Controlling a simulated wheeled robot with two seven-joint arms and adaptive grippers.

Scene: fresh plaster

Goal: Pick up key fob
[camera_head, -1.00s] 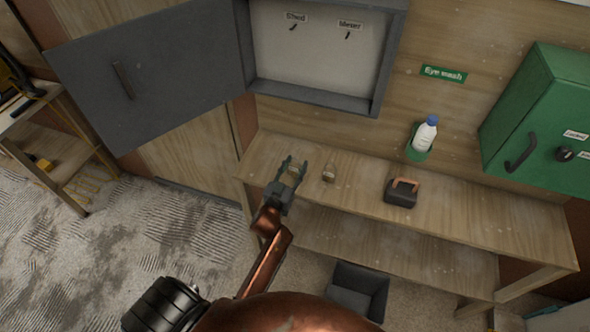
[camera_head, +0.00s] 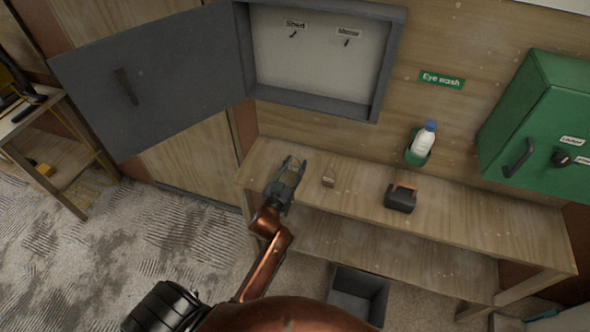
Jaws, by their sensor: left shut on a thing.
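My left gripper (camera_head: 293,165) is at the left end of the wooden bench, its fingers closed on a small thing. I take this to be the key fob, but the fingers hide almost all of it. I cannot tell whether it still touches the bench top. A small brownish block-like object (camera_head: 328,181) lies on the bench just right of the gripper, apart from it. My right gripper is not in view.
A grey wall cabinet (camera_head: 250,93) stands open, with hooks labelled Shed and another label. The bench (camera_head: 460,216) also holds a dark box with an orange-brown handle (camera_head: 401,198). An eye wash bottle (camera_head: 424,139) and green cabinet (camera_head: 545,125) are right. A dark bin (camera_head: 345,303) stands below.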

